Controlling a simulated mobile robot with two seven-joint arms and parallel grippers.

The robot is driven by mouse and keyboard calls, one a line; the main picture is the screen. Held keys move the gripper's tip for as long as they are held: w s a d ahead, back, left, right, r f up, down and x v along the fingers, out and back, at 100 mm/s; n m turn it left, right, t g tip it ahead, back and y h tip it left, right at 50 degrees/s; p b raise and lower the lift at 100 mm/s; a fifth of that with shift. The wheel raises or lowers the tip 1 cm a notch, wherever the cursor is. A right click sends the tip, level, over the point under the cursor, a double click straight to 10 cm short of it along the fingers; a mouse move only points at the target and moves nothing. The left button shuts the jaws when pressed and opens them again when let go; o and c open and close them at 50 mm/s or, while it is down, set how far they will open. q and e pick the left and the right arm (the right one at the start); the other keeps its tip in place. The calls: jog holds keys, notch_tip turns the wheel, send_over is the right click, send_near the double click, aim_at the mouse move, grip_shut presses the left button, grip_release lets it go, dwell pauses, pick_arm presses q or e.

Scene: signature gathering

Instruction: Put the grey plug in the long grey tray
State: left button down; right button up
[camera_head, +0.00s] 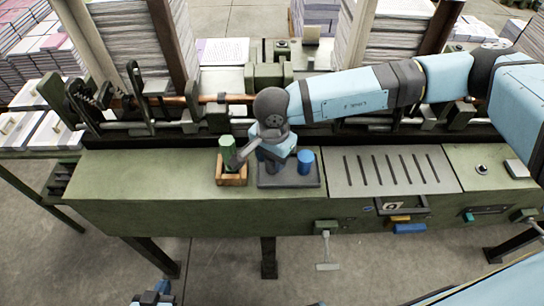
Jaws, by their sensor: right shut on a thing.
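My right gripper (272,157) reaches in from the right and is low over the left part of the dark grey tray (312,184) on the green bench. It is shut on a dark grey piece (271,168), seemingly the grey plug, mostly hidden by the hand. I cannot tell whether this piece touches the tray floor. A blue plug (305,161) stands upright in the right part of the tray. A green plug (228,150) stands in a small wooden box (232,181) left of the tray. My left gripper (155,298) shows only partly at the bottom edge.
A slotted grey metal plate (390,170) lies right of the tray. Behind is a dark rail with clamps and a long rod (170,100). Paper stacks (130,45) stand at the back. The bench's left top (140,180) is clear. A handle (326,248) hangs below the front edge.

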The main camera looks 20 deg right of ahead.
jog(key=shift+f, duration=0.3)
jog(key=shift+f+b, duration=0.2)
jog(key=shift+b, duration=0.1)
jog(key=o, duration=0.9)
jog(key=shift+r, duration=0.1)
